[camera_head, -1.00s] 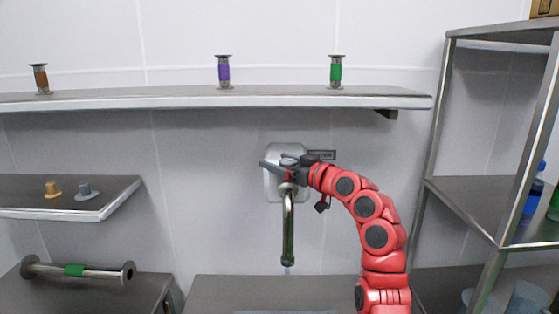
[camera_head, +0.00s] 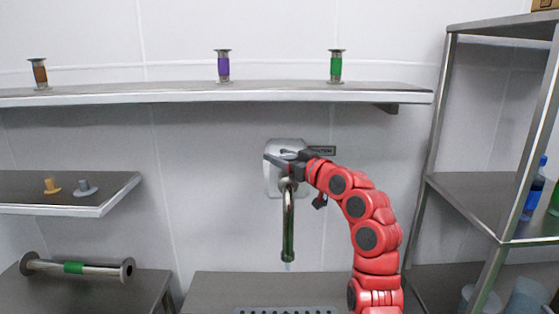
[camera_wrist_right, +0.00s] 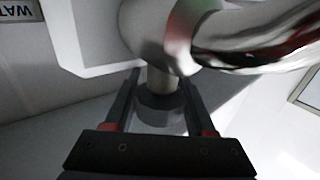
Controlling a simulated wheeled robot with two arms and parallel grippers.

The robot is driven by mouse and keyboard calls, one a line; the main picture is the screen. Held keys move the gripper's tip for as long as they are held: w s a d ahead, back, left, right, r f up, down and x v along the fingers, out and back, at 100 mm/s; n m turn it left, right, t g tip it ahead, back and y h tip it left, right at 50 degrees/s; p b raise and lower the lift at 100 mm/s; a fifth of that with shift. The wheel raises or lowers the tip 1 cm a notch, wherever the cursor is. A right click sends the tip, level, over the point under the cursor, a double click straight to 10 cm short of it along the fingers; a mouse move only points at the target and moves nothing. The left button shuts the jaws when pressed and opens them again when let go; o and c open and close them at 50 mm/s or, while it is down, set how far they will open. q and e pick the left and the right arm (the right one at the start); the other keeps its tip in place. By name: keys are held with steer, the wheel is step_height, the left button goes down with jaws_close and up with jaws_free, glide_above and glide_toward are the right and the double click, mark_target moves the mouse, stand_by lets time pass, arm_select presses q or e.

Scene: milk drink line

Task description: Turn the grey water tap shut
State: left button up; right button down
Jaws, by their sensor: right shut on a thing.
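The grey water tap has a wall plate (camera_head: 271,180) and a chrome spout (camera_head: 288,225) that points down. A thin stream seems to show just under the spout's end. My right gripper (camera_head: 283,162) is at the top of the tap, with its arm coming in from the right. In the right wrist view, the gripper (camera_wrist_right: 158,95) has its two dark fingers on either side of a grey handle (camera_wrist_right: 158,115) and is shut on it. The spout's shiny curve (camera_wrist_right: 240,40) fills the upper right there. My left gripper is not in view.
A steel wall shelf (camera_head: 150,96) with several coloured spools runs above the tap. A steel rack (camera_head: 465,205) stands to the right of my arm. A counter with a drain grate (camera_head: 285,310) lies below the spout. A lower shelf (camera_head: 110,190) is at left.

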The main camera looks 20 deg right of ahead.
steer(key=m+h+b, duration=0.1)
steer(key=h, duration=0.1)
steer(key=m+t+h+b, duration=0.1)
steer(key=h, duration=0.1)
steer(key=d+m+h+b, duration=0.1)
steer(key=m+h+b, duration=0.1)
steer(key=shift+w+f, duration=0.1)
steer(key=shift+f, duration=0.1)
steer(key=shift+d+m+h+b, duration=0.1)
steer(key=shift+m+h+b, duration=0.2)
steer(key=shift+m+h, duration=0.35)
steer(key=shift+d+r, duration=0.1)
steer(key=shift+c, duration=1.2)
jaws_free()
steer(key=s+b, duration=0.2)
steer(key=s, duration=1.5)
steer(key=shift+s+a, duration=0.15)
steer(key=shift+a, duration=0.2)
